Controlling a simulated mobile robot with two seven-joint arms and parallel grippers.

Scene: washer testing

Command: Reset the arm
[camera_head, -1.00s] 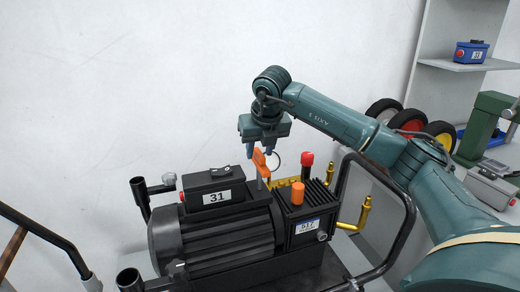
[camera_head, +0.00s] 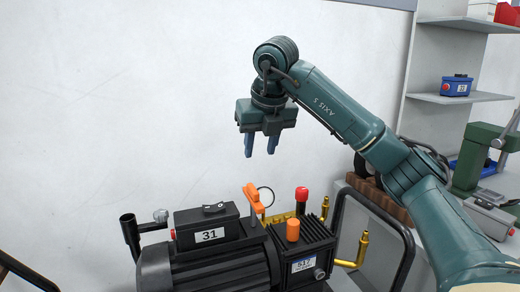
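My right arm (camera_head: 345,105) comes in from the right, and my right gripper (camera_head: 261,147) hangs in the air above the machine. Its two blue fingers point down and stand apart with nothing between them. Below it is a dark motor unit (camera_head: 215,268) with a box labelled 31 (camera_head: 207,232) and a black switch on top. An orange key-like handle (camera_head: 253,198) with a ring stands on the machine below the fingers, clear of them. My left gripper is out of view.
An orange cap (camera_head: 293,230), a red knob (camera_head: 302,194) and brass fittings (camera_head: 362,246) rise from the machine. A black tube frame (camera_head: 403,265) runs along its right side. Shelves (camera_head: 460,98) and a green device (camera_head: 482,145) stand at the right. The white wall behind is bare.

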